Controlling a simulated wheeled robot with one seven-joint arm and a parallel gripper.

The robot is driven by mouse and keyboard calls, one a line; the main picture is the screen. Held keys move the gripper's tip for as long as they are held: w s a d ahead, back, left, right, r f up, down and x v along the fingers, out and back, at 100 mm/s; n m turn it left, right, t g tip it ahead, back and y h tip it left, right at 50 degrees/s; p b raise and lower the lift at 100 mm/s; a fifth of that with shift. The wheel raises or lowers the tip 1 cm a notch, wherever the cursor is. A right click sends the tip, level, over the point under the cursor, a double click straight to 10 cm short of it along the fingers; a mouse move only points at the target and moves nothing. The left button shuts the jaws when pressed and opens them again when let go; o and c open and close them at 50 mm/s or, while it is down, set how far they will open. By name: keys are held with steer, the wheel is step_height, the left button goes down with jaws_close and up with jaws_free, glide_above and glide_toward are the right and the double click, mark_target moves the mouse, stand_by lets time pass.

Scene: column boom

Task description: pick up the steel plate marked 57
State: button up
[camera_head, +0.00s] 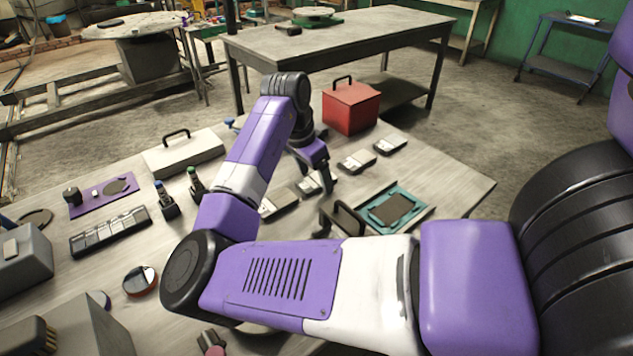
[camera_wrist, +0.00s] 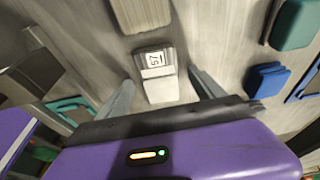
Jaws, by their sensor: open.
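The steel plate marked 57 (camera_wrist: 155,60) lies on the table in the wrist view, its white label showing the number turned on its side. My gripper (camera_wrist: 159,78) is open, with one finger on each side of the plate and nothing clamped. In the head view my gripper (camera_head: 322,180) is low over the row of plates, beside a small plate (camera_head: 307,185) partly hidden by the fingers. Its number is too small to read there. I cannot tell whether the fingers touch the plate.
Other plates lie in the row, one to the left (camera_head: 280,204) and two to the right (camera_head: 357,162) (camera_head: 390,146). A teal tray (camera_head: 424,216) is in front, a red box (camera_head: 351,108) behind, and a pale handled case (camera_head: 183,153) to the left. The right table end is clear.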

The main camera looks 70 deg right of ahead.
jaws_close()
stand_by(0.3)
steer(key=shift+r, duration=0.15)
